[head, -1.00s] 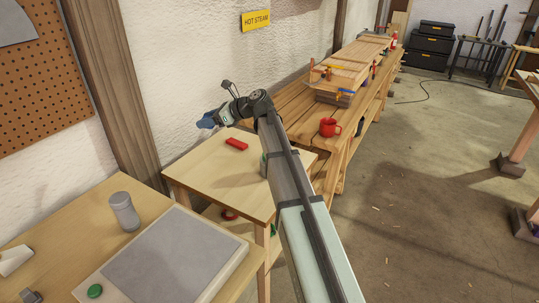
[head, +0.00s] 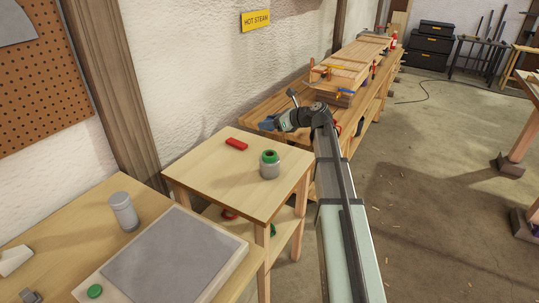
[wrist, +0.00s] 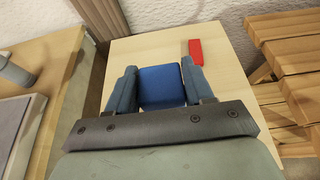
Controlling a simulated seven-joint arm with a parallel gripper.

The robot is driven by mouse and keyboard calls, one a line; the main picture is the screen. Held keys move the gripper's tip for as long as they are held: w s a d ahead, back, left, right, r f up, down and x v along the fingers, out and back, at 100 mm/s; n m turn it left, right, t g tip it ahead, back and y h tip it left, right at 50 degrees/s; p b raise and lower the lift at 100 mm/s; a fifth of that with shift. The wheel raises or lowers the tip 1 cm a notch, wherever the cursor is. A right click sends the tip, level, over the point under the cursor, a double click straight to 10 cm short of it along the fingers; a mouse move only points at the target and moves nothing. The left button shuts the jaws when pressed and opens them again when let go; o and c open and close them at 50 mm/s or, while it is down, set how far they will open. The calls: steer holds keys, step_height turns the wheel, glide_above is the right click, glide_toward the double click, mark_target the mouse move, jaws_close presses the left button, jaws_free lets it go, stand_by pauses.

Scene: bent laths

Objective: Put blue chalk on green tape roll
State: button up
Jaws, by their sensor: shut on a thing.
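My gripper (head: 268,124) is shut on the blue chalk (wrist: 161,87), a blue block that fills the space between the two fingers in the wrist view. In the head view the gripper is raised beyond the back right part of the small table, and the chalk is hard to tell from the fingers. The green tape roll (head: 270,155) appears as a green ring with a dark centre on top of a grey can (head: 270,171) on that table. The gripper is above and behind it, apart from it. The roll is not visible in the wrist view.
A red block (head: 236,144) lies on the small table (head: 215,172) and shows in the wrist view (wrist: 196,52). A grey cylinder (head: 123,211) and a grey-topped board (head: 170,262) occupy the near table. A long wooden bench (head: 285,112) stands behind.

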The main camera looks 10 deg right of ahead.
mark_target(270, 154)
steer(key=shift+f, duration=5.55)
steer(key=shift+f, duration=0.1)
steer(key=o, duration=1)
steer(key=shift+o, duration=0.2)
steer(key=shift+s, duration=0.1)
steer(key=v, duration=1.2)
